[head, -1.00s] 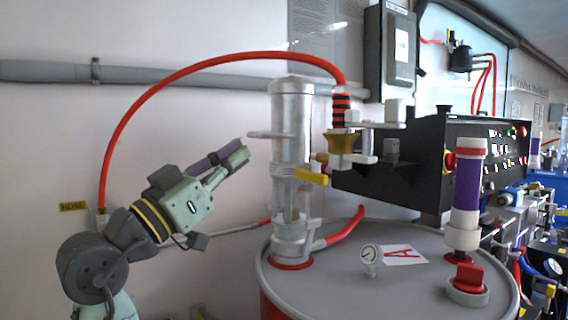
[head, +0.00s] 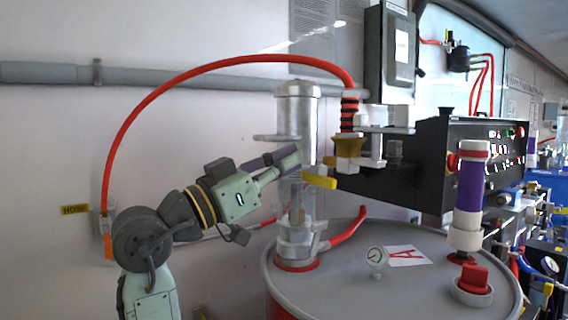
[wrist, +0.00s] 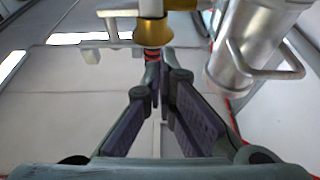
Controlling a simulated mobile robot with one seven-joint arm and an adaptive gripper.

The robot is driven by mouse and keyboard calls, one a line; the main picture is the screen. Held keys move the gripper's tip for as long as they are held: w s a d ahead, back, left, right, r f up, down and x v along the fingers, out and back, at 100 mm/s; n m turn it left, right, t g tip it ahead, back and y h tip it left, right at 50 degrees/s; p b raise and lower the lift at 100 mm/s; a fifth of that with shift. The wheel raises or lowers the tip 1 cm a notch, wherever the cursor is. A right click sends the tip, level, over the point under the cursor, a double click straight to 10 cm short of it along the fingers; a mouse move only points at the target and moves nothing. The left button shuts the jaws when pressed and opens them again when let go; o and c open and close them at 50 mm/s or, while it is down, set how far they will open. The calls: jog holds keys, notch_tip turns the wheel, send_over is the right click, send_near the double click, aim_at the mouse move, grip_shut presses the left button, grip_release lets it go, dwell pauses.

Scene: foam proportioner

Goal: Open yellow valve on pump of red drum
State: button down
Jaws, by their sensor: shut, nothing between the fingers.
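The red drum (head: 272,305) has a grey lid and stands at the lower right of the head view. The silver pump (head: 297,110) rises upright from the lid. Its yellow valve handle (head: 319,182) sticks out to the right of the pump body. My gripper (head: 298,156) is shut and empty, overlapping the pump's middle in the head view, with its tips a little above and left of the handle. In the wrist view the finger pads (wrist: 163,90) point ahead and the pump (wrist: 235,65) is at right. I cannot make out the yellow handle there.
A red hose (head: 225,62) arches over my arm to a brass-coloured fitting (head: 350,147) beside the pump. A black control panel (head: 432,150) is behind.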

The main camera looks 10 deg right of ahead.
aim_at(317, 179)
jog(key=shift+w+d+f+p, duration=0.3)
jog(key=shift+w+d+p, duration=0.1)
jog(key=shift+d, duration=0.55)
jog(key=shift+w+d+f+p, duration=0.3)
jog(key=shift+d+p, duration=0.05)
jog(key=shift+d, duration=0.65)
jog(key=shift+w+d+f+p, duration=0.3)
jog(key=shift+w+d+p, duration=0.1)
jog(key=shift+d, duration=0.55)
jog(key=shift+s, duration=0.1)
jog(key=shift+f+b, duration=0.15)
jog(key=shift+b, duration=0.2)
jog(key=shift+f+m, duration=0.1)
jog(key=shift+m, duration=0.4)
